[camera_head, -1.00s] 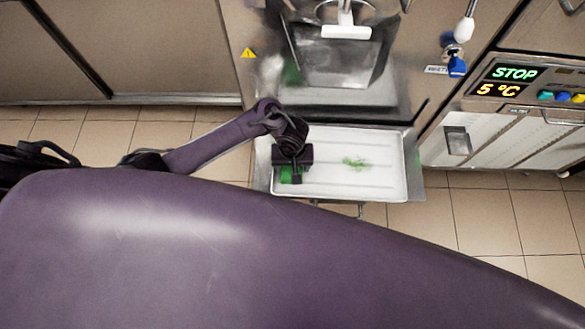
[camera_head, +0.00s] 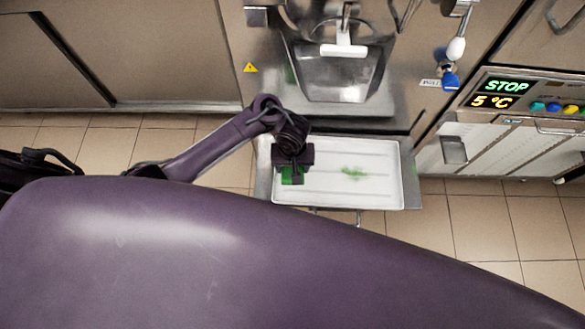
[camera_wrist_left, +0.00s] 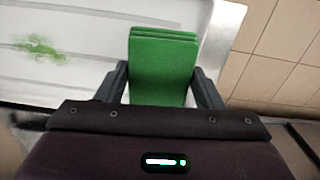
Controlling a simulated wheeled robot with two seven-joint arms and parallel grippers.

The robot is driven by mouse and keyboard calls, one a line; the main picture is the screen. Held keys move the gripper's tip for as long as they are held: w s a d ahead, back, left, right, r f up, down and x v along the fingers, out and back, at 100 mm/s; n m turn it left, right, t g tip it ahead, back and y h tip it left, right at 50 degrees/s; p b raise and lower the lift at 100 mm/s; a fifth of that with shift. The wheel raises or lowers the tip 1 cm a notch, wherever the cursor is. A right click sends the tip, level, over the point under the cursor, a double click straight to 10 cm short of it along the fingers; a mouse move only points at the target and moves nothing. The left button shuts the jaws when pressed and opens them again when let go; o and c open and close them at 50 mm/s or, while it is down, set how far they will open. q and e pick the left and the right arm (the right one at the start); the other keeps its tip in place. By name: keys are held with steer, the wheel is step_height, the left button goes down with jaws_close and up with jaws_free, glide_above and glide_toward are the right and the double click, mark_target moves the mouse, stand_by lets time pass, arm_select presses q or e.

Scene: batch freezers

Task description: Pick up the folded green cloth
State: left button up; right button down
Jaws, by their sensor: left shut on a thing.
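The folded green cloth (camera_wrist_left: 162,68) is between the two fingers of my left gripper (camera_wrist_left: 164,85) in the left wrist view, with the fingers against its sides. In the head view my left gripper (camera_head: 292,172) is over the left end of the white tray (camera_head: 330,200), and part of the green cloth (camera_head: 289,179) shows below it. The gripper is shut on the cloth. I cannot tell whether the cloth touches the tray. My right gripper is not in view.
A green smear (camera_head: 354,173) lies on the tray, right of the gripper. The freezer's front with its chute (camera_head: 338,72) and white handle (camera_head: 344,50) rises behind the tray. A control panel (camera_head: 525,100) stands at the right. Tiled floor (camera_head: 450,230) is clear in front.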

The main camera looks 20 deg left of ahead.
arm_select(q)
step_height(320, 180, up, 14)
steer(key=p, duration=0.8)
steer(key=shift+f+p, duration=0.2)
steer(key=shift+p, duration=0.15)
